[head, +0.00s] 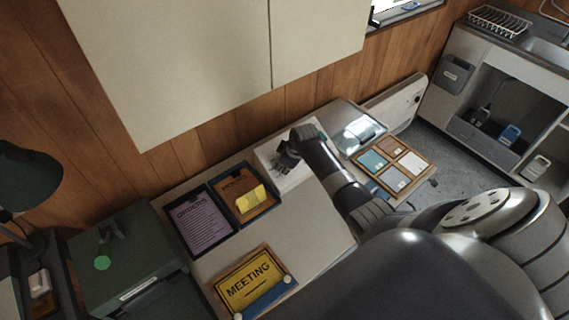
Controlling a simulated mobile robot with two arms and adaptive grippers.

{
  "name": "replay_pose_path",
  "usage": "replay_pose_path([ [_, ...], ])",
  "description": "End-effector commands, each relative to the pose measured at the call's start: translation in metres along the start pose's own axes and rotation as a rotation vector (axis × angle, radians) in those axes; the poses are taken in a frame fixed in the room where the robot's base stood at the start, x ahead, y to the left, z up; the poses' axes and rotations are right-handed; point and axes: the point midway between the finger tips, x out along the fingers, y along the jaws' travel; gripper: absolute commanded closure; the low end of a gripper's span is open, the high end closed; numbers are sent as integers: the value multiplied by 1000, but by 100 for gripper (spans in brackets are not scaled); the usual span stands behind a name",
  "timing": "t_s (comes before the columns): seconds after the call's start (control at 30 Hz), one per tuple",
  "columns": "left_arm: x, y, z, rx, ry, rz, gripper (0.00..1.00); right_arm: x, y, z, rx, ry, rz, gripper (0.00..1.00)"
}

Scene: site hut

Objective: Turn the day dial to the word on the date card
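My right arm reaches in from the right across the light worktop. Its gripper (281,163) is over a white panel (296,178) at the back of the worktop. Dark fingers point down-left at the panel; whether they touch it, or are open or shut, I cannot tell. The gripper and forearm cover much of the panel, and I can make out no day dial or its words. No card is clearly readable as the date card. My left gripper is not in view.
Two dark trays hold a purple sheet (199,221) and an orange-brown board with a yellow note (251,199). A yellow MEETING sign (249,283) lies in front. A wooden frame of coloured squares (428,177) is right of my arm. A green cabinet (128,250) stands left; wall cupboards hang above.

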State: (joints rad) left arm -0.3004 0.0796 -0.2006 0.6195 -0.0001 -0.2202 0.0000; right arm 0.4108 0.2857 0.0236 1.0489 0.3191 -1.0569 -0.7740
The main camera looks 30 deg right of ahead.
Motion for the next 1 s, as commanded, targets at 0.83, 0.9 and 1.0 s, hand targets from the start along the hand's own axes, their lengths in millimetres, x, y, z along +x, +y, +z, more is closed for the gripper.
replay_pose_path([
  [0.83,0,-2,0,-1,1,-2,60,-16,1,0,1,2,1,55],
  [0.9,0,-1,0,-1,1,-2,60,-25,0,0,1,1,1,55],
  [1.0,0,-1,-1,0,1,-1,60,-40,1,0,0,2,3,55],
])
